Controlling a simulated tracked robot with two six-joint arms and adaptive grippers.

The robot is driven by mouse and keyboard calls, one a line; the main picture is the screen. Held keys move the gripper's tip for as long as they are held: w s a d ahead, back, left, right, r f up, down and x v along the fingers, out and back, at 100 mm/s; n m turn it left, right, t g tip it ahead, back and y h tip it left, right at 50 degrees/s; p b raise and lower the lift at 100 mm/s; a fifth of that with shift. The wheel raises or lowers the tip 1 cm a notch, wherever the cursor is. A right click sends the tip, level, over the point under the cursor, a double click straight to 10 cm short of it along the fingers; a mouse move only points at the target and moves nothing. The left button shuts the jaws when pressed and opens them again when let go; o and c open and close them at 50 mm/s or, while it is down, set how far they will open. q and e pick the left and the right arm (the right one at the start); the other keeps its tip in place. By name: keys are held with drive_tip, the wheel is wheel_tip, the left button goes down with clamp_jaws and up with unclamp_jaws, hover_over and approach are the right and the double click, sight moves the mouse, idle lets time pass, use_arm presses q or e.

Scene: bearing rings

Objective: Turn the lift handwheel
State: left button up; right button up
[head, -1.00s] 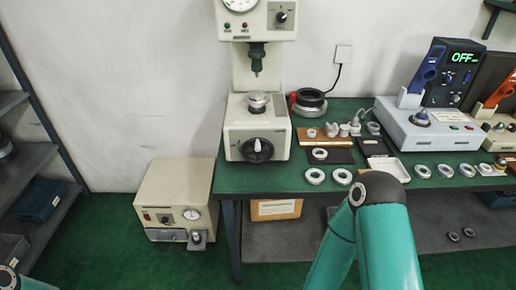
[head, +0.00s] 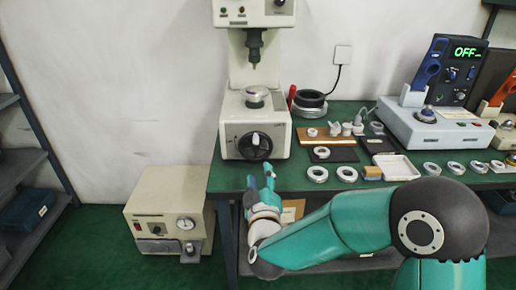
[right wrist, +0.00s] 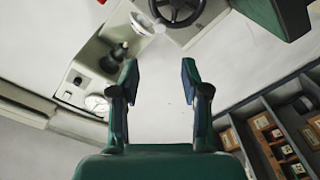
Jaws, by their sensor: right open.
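The lift handwheel (head: 255,146) is a dark wheel with a pale handle on the front of the cream bench tester (head: 231,137). Above it a silver round stage (head: 256,95) stands under the dark spindle (head: 253,50). My right gripper (head: 260,179) is open and empty, its fingers pointing up, below and in front of the handwheel at the table's front edge. It does not touch the wheel. In the right wrist view the handwheel (right wrist: 178,10) is cut by the top edge, beyond the spread fingertips (right wrist: 160,68). My left gripper is out of view.
The green table (head: 228,180) holds several bearing rings (head: 317,174), a white tray (head: 397,167) and a grey-blue device (head: 432,130) to the right. A cream box with a gauge (head: 165,212) stands on the floor at left. Wall space left of the tester is clear.

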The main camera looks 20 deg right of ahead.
sight(256, 144)
drive_tip(key=p+x, duration=0.2)
drive_tip(key=x, duration=1.4)
drive_tip(key=shift+w, duration=0.15)
